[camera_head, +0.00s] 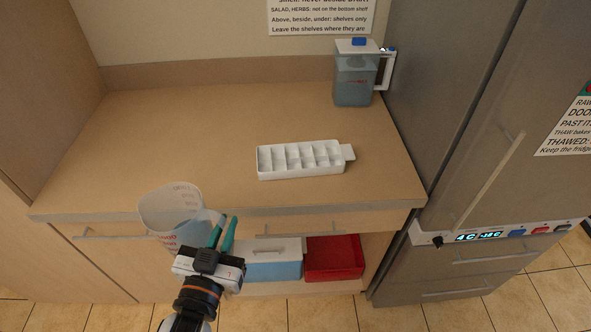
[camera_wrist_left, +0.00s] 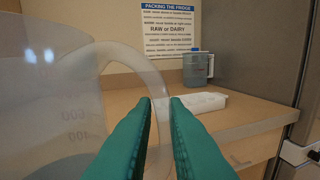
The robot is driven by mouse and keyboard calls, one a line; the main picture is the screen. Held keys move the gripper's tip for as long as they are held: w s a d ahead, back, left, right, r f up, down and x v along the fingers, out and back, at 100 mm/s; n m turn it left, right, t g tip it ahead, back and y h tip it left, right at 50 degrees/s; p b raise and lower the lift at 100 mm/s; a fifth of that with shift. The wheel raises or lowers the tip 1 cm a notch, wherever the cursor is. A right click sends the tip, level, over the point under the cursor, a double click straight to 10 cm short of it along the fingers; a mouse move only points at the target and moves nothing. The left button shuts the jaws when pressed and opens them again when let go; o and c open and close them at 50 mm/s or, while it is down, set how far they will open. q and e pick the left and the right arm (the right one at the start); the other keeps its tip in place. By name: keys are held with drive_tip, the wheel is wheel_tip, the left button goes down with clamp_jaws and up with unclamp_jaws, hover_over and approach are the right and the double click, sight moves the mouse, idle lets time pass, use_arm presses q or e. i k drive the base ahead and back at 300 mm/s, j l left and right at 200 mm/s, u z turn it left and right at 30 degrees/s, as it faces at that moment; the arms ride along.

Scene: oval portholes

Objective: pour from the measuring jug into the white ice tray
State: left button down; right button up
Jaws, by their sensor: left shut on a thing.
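The clear measuring jug (camera_head: 168,208) with red and grey markings is at the left front of the counter edge in the head view, looking about upright. Bluish liquid shows low in it. Its side fills the left of the left wrist view (camera_wrist_left: 45,100). My left gripper (camera_head: 226,226) is shut on the jug's handle, with the green fingers on either side of it in the left wrist view (camera_wrist_left: 160,102). The white ice tray (camera_head: 300,173) lies on the counter, right of and beyond the jug, and its compartments look empty. My right gripper is not in view.
A lidded pitcher (camera_head: 353,88) stands at the counter's back right, beside the steel fridge (camera_head: 470,120). A blue box with a pale lid (camera_head: 272,268) and a red bin (camera_head: 333,260) are on the shelf below. The counter's left and middle are clear.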

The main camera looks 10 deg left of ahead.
sight(275, 161)
drive_tip(key=k+z, duration=0.1)
drive_tip(key=z, duration=0.35)
drive_tip(key=k+z, duration=0.15)
drive_tip(key=z, duration=0.3)
drive_tip(key=k+j+z, duration=0.15)
drive_tip(key=k+j, duration=0.15)
drive_tip(key=j, duration=0.15)
drive_tip(key=k+j+z, duration=0.15)
drive_tip(key=k+j, duration=0.15)
drive_tip(key=i, duration=0.35)
